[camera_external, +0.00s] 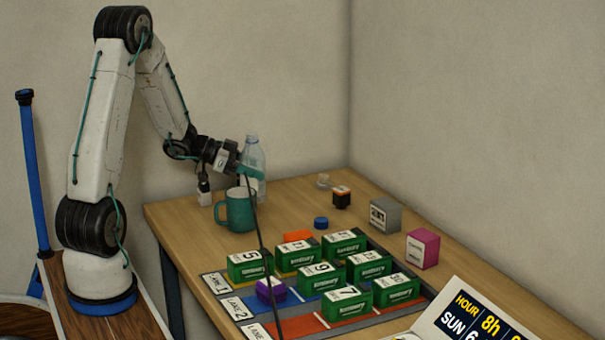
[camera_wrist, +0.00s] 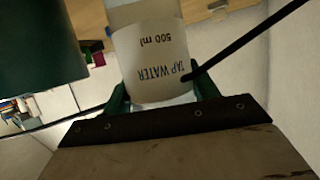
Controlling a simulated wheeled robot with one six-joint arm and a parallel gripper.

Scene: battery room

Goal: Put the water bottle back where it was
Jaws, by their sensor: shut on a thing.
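The water bottle (camera_external: 254,155) is clear plastic and stands upright near the back left of the table. My gripper (camera_external: 248,171) is shut around its middle in the external view. In the wrist view the bottle's label (camera_wrist: 152,60) reads "TAP WATER 500 ml" and sits between the two green fingers of my gripper (camera_wrist: 162,98). The bottle's lower part is partly hidden behind a teal mug, so I cannot tell whether its base touches the table.
The teal mug (camera_external: 237,211) stands close in front of the bottle; it also fills the left of the wrist view (camera_wrist: 38,45). Several green boxes (camera_external: 322,277) stand on a lane mat to the right. A blue cap (camera_external: 321,223) lies on the table. A thin black rod (camera_external: 262,240) crosses the view.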

